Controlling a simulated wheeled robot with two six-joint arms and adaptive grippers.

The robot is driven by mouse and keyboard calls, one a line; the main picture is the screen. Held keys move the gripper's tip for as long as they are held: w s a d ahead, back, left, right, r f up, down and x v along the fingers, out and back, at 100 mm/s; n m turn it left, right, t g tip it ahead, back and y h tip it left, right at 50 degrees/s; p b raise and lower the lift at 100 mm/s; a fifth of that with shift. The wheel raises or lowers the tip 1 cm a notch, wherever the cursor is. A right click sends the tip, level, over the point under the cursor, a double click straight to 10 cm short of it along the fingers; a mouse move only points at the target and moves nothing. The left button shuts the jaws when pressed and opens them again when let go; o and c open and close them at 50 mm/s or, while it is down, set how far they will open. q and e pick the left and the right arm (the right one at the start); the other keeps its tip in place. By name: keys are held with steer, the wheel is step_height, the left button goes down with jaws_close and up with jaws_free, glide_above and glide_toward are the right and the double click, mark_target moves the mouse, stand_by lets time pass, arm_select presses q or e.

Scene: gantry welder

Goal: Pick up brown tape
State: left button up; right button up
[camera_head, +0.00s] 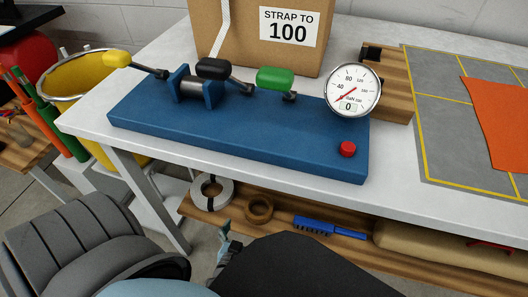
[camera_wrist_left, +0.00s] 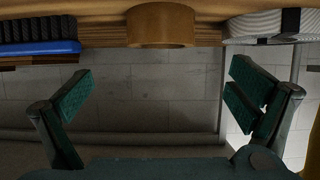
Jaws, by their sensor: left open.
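The brown tape (camera_head: 259,210) is a ring lying on the wooden lower shelf under the white table, between a white roll and a blue brush. In the left wrist view the brown tape (camera_wrist_left: 161,26) shows at the top middle, beyond the fingertips and roughly centred between them. My left gripper (camera_head: 226,247) is just in front of the shelf, partly hidden by my arm. In the left wrist view the left gripper (camera_wrist_left: 162,75) has its green-padded fingers wide apart with nothing between them. My right gripper is not seen.
The white roll (camera_head: 212,192) and the blue brush (camera_head: 329,228) lie close on either side of the tape on the shelf (camera_head: 285,217). The white tabletop (camera_head: 402,170) overhangs, bearing a blue strapping device (camera_head: 250,137) with a gauge. A table leg (camera_head: 150,202) stands to the left.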

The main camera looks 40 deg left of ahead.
mark_target(254, 217)
arm_select(q)
steer(key=b+x, duration=0.1)
steer(key=x, duration=0.1)
steer(key=b+x, duration=0.1)
steer(key=x, duration=0.1)
steer(key=b+x, duration=0.1)
steer(key=x, duration=0.2)
steer(key=shift+a, duration=0.3)
steer(key=shift+w, duration=0.3)
steer(key=b+x, duration=0.2)
steer(key=x, duration=0.2)
steer(key=shift+w+b, duration=0.4)
steer(key=shift+w, duration=0.1)
steer(key=c, duration=1.2)
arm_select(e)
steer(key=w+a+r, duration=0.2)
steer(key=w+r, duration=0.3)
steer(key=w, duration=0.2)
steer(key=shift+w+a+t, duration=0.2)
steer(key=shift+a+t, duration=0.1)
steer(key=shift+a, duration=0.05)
